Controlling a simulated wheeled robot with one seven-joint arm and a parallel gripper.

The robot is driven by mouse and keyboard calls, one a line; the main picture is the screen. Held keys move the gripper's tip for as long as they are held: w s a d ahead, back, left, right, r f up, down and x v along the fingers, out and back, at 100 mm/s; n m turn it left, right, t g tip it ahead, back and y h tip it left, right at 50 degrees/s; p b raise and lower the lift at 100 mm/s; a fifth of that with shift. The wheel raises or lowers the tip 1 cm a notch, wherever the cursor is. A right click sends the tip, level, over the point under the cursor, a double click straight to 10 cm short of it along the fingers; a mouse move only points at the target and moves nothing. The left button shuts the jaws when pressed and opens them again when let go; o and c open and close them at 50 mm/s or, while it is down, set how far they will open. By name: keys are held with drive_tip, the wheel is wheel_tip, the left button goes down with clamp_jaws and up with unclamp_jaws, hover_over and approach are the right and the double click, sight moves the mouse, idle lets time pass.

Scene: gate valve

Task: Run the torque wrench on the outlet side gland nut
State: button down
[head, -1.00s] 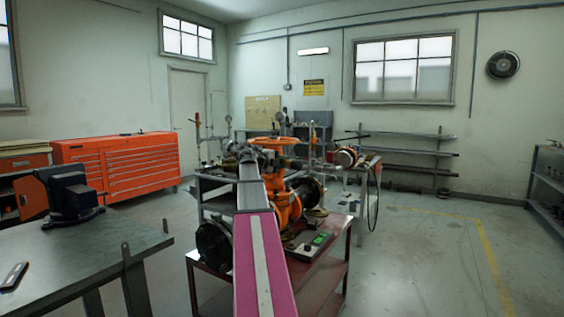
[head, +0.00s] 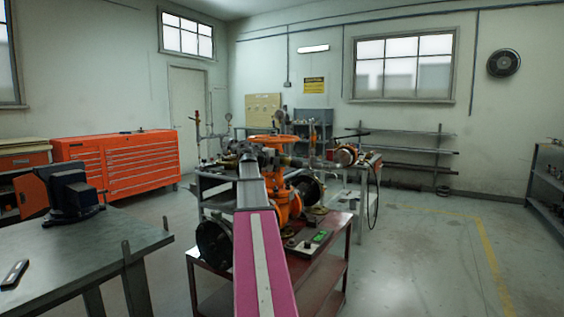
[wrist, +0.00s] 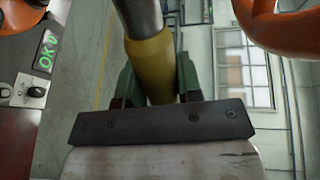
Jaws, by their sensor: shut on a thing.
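The orange gate valve (head: 285,207) stands on a red cart, with its orange handwheel (head: 272,144) on top. The wrist view shows my gripper (wrist: 158,80) shut around the yellow grip of a tool with a grey shaft (wrist: 138,18), which looks like the torque wrench. The shaft runs out of the top of that view, so its working end is hidden. Orange parts of the valve (wrist: 285,28) show at the upper corners there. In the head view my arm crosses in front of the valve. I cannot make out the outlet side gland nut or whether the wrench touches it.
A grey bench (head: 70,260) with a vise (head: 72,195) stands at left. The floor at right is clear.

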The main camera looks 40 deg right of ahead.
drive_tip(key=shift+f, duration=0.3)
idle(1.0)
drive_tip(key=shift+r, duration=0.3)
idle(0.8)
drive_tip(key=shift+r, duration=1.25)
drive_tip(key=s, duration=1.4)
idle(0.9)
